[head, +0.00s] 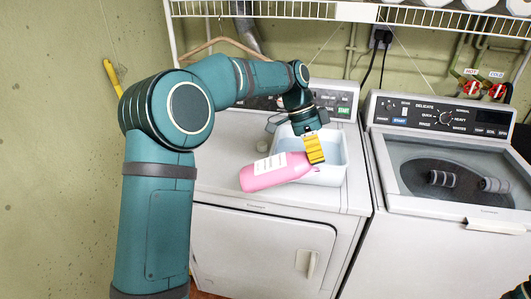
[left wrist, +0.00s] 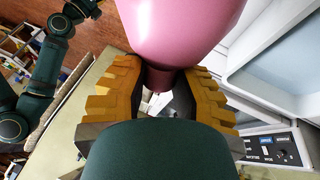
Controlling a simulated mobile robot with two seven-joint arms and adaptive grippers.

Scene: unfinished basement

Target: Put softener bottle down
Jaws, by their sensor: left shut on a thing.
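The softener bottle (head: 270,177) is pink with a white label. It lies tilted nearly on its side above the front left of the white dryer top, its base pointing left. My left gripper (head: 314,150), with yellow ridged fingers, is shut on its neck end. In the left wrist view, the pink bottle body (left wrist: 180,28) rises from between the fingers (left wrist: 160,88). The bottle overlaps the front left of a pale tub (head: 336,174); I cannot tell whether they touch.
The tub stands on the dryer top (head: 218,172), which has bare room at the left. A grey rounded object (head: 276,122) is behind the tub. A washer (head: 450,215) with dark items under its lid stands right. A wire shelf (head: 290,9) hangs above.

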